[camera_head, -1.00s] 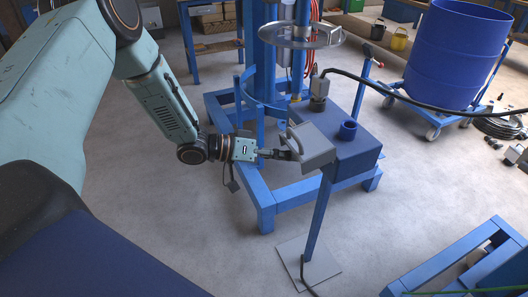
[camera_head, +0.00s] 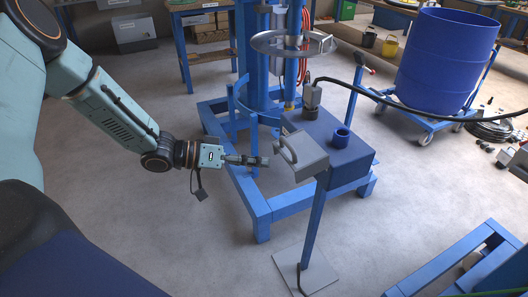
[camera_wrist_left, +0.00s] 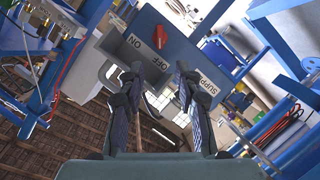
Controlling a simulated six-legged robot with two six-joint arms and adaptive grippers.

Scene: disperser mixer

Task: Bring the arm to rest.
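My left gripper (camera_head: 262,161) is in the middle of the head view, at the end of my pale green arm. It is just left of the grey control box (camera_head: 307,158) on its blue post, with a small gap between them. In the left wrist view the two dark fingers of the gripper (camera_wrist_left: 158,80) are apart with nothing between them. Beyond them, the control box (camera_wrist_left: 178,52) shows a red rotary switch (camera_wrist_left: 159,37) with ON and OFF labels and a SUPPLY label. The right arm is not in view.
The blue mixer frame (camera_head: 262,225) stands behind and below the gripper. A blue drum (camera_head: 448,60) sits on a trolley at the upper right, and a black cable (camera_head: 410,103) crosses toward it. The floor (camera_head: 165,235) at lower left is clear.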

